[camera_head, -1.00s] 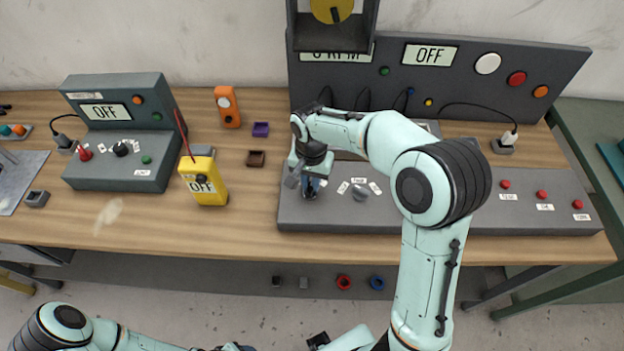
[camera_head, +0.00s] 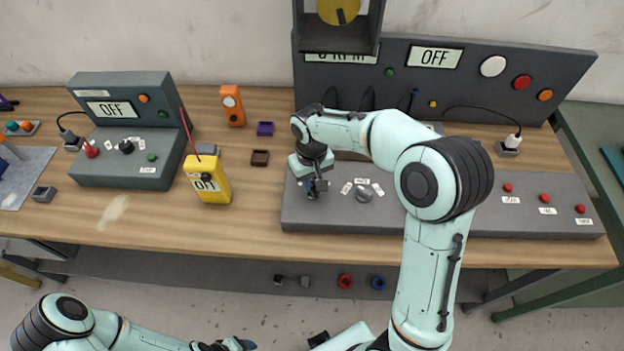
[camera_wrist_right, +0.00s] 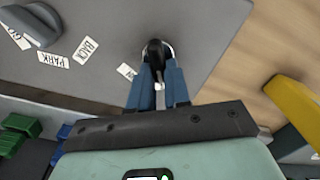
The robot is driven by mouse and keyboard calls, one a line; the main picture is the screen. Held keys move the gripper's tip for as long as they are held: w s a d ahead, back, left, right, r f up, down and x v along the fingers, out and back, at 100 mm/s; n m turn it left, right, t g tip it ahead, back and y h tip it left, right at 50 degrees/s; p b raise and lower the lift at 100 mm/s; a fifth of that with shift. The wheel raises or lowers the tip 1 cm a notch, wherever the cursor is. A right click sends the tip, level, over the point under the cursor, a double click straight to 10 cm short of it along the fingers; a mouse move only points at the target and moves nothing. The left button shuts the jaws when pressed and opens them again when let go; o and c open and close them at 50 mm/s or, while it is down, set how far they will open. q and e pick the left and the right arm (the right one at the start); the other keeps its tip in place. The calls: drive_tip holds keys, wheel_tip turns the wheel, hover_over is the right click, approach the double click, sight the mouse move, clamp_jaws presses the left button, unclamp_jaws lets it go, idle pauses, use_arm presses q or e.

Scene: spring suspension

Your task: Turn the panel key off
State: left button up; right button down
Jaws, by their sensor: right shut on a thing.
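The panel key (camera_wrist_right: 157,50) is a dark knob with a shiny metal ring at the left end of the long grey control panel (camera_head: 430,217). My right gripper (camera_head: 315,190) points down onto it. In the right wrist view, the blue fingers of my right gripper (camera_wrist_right: 158,80) are closed on the key from both sides. In the head view the gripper hides the key, so its angle is hard to read. A small white label beside it is partly covered. My left gripper (camera_head: 232,345) is at the bottom edge, partly cut off, far from the panel.
Right of the key is a grey selector knob (camera_head: 364,194) with white labels, then several red buttons. A yellow handheld box (camera_head: 208,180) stands left of the panel. The upright board's display (camera_head: 435,57) reads OFF. Bare wood lies in front of the yellow box.

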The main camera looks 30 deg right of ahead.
drive_tip(key=shift+n, duration=0.3)
drive_tip(key=c, duration=1.1)
unclamp_jaws()
use_arm(q)
drive_tip(key=shift+w+r+p, duration=0.75)
drive_tip(key=shift+w+r, duration=0.2)
drive_tip(key=shift+r, duration=0.1)
use_arm(e)
wheel_tip(320, 180, up, 14)
drive_tip(key=shift+f, duration=0.25)
use_arm(q)
drive_tip(key=shift+s, duration=0.1)
